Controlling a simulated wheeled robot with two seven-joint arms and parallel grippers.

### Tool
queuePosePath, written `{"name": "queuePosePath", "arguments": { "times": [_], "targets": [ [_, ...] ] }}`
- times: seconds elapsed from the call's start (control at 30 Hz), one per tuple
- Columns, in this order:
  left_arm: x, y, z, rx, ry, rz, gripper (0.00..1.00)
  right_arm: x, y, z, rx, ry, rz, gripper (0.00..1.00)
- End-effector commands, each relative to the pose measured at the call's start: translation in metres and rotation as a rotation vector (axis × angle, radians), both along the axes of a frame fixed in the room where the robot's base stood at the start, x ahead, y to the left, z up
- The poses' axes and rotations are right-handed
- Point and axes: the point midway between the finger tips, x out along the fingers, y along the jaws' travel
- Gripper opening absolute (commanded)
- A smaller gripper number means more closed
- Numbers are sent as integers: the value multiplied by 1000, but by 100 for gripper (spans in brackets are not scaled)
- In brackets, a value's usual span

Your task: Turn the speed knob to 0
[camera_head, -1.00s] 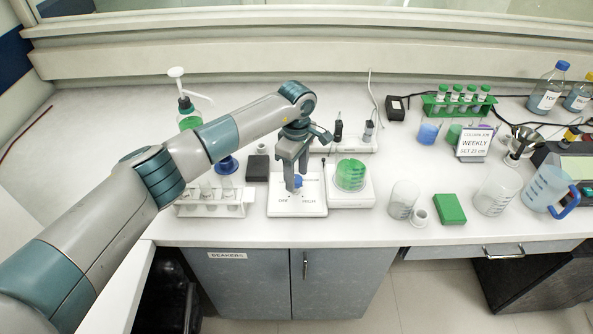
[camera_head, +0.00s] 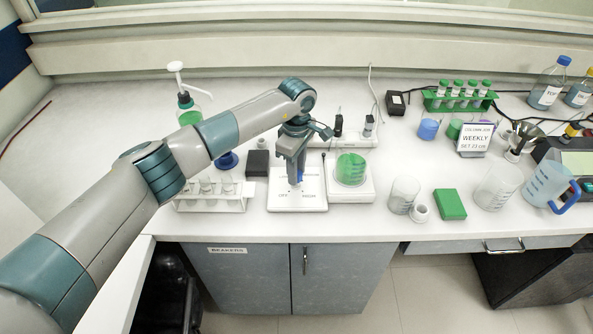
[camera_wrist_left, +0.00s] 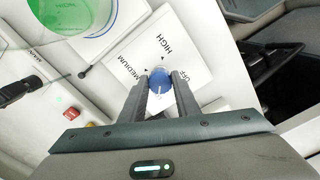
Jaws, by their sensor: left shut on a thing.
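The blue speed knob (camera_wrist_left: 160,78) sits on a white control plate (camera_wrist_left: 196,62) printed with OFF, HIGH and MEDIUM. A short white mark shows on the knob, on the side toward my gripper in the left wrist view. In the head view, the plate (camera_head: 312,203) lies near the bench's front edge. My left gripper (camera_head: 296,181) points down over it, shut on the knob, with one finger on each side in the left wrist view (camera_wrist_left: 160,84). In the head view the fingers mostly hide the knob. My right gripper is not in view.
A beaker of green liquid (camera_head: 351,169) stands on the unit just right of the plate. A white tube rack (camera_head: 212,204) and a black block (camera_head: 258,163) are to the left. A glass beaker (camera_head: 403,194) and a green block (camera_head: 450,204) are to the right.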

Motion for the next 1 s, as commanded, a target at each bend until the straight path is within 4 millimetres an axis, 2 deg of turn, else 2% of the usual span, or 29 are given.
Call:
{"name": "queuePosePath", "arguments": {
  "times": [0.37, 0.7, 1.0],
  "targets": [
    [1, 0, -5, 1, -4, 207, 6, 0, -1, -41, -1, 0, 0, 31],
    [2, 0, -5, -1, -4, 516, 6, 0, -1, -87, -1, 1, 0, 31],
    [3, 0, -4, -1, -4, 754, 6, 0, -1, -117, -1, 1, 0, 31]
  ]
}}
